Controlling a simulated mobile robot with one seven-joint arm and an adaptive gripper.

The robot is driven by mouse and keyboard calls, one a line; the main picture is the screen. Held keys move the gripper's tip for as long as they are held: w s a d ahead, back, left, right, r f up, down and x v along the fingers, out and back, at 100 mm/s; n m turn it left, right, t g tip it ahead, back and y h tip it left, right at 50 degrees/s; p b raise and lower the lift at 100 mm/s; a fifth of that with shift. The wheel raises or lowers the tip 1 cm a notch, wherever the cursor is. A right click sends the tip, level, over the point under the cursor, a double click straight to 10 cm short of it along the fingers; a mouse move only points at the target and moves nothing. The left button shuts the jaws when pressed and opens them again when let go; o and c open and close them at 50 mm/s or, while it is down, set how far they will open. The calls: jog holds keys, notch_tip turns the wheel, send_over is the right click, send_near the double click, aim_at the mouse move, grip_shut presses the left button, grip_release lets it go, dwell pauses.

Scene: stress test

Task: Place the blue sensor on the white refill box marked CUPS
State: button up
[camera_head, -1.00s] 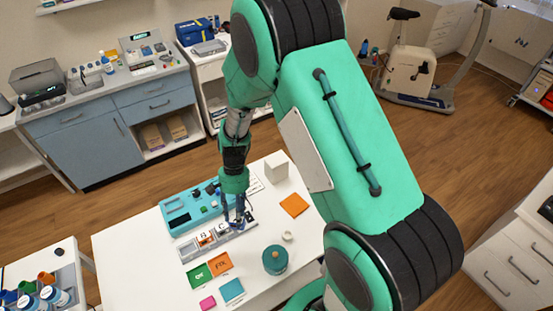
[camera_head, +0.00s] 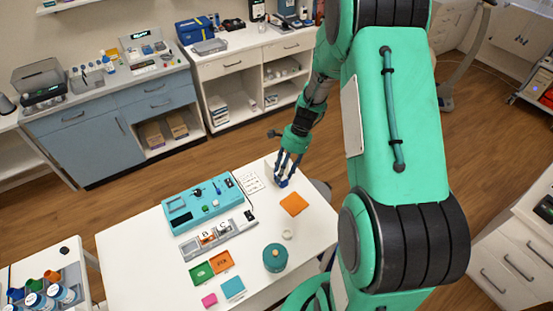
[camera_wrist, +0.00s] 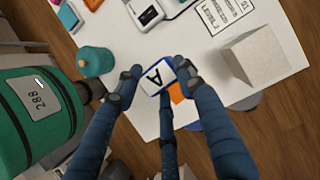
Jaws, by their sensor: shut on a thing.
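My gripper (camera_head: 284,178) is over the back right part of the white table (camera_head: 140,237). In the wrist view its blue fingers (camera_wrist: 160,76) are shut on the blue sensor (camera_wrist: 154,78), a small blue-edged block whose white face carries a letter A. The white box (camera_wrist: 255,60) stands to the right of the fingers in the wrist view, apart from the sensor there.
An orange pad (camera_head: 294,204) lies in front of my gripper. A teal lidded jar (camera_head: 275,258), a white ring (camera_head: 288,234), a teal case (camera_head: 197,203) and a slotted tray (camera_head: 205,241) are on the table. A printed sheet (camera_head: 249,181) lies left of my gripper.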

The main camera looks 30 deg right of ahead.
jog(key=shift+s+d+r+m, duration=0.1)
jog(key=shift+d+r+m, duration=0.05)
jog(key=shift+d, duration=0.35)
jog(key=shift+d+r+m, duration=0.1)
jog(key=shift+d+m, duration=0.05)
jog(key=shift+d, duration=0.35)
jog(key=w+d, duration=0.1)
jog(key=w, duration=0.4)
jog(key=w+d+f, duration=0.1)
jog(key=w+d, duration=0.1)
jog(key=w, duration=0.3)
jog(key=w+d, duration=0.2)
jog(key=w, duration=0.3)
jog(key=shift+w+d+f, duration=0.1)
jog(key=shift+d+f, duration=0.05)
jog(key=shift+f, duration=0.1)
jog(key=shift+f, duration=0.1)
jog(key=shift+f, duration=1.7)
jog(key=o, duration=1.2)
jog(key=shift+f, duration=0.1)
